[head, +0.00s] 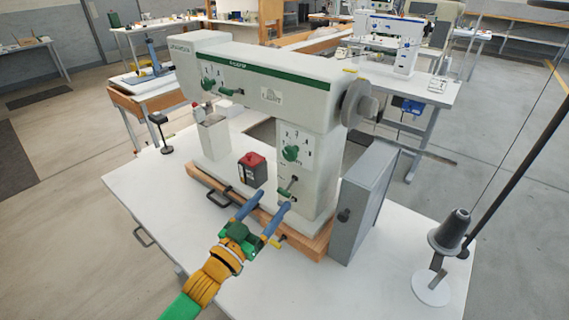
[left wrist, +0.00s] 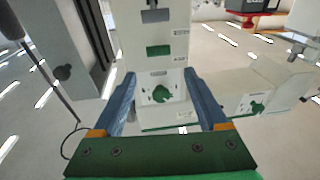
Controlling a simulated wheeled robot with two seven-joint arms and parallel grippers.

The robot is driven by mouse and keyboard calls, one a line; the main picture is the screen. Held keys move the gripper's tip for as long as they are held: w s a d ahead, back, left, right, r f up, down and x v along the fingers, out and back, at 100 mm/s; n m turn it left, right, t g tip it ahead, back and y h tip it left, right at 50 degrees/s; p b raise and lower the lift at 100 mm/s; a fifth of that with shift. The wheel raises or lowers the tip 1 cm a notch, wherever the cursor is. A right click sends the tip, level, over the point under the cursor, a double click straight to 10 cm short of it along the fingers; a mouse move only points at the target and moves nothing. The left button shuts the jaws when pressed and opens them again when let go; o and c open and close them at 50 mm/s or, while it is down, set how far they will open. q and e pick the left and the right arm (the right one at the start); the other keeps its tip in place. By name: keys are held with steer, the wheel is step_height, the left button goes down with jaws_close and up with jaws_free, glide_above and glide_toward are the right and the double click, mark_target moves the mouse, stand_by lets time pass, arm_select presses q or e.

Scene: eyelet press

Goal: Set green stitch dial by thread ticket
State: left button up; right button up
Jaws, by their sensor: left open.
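A white sewing machine (head: 240,75) stands on a white table. A green dial (head: 290,153) sits on a numbered white plate on its right pillar; another green dial (head: 208,84) is at the left of its upper arm. A small card (head: 271,96) on the upper arm seems to read "LIGHT". My left gripper (head: 276,198) is open, its blue fingers in front of the pillar below the dial, apart from it. In the left wrist view a green dial (left wrist: 161,94) shows between the fingers, with another (left wrist: 256,106) to the right. My right gripper is not in view.
A red and black box (head: 252,170) stands beside the pillar. A grey box (head: 362,200) and a dark thread cone (head: 453,230) stand to the right. The front right of the table (head: 380,285) is clear.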

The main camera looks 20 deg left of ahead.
mark_target(288, 157)
arm_select(q)
steer(key=w+r+h, duration=0.1)
steer(key=w+r, duration=0.1)
steer(key=w+d+r+m+t+h+p, duration=0.1)
steer(key=w+r, duration=0.1)
steer(key=r, duration=0.1)
steer(key=w+r+t+h, duration=0.1)
steer(key=w+r, duration=0.1)
steer(key=r, duration=0.1)
steer(key=shift+w+d+p, duration=0.15)
steer(key=shift+d+p, duration=0.2)
steer(key=shift+m, duration=0.3)
jaws_close()
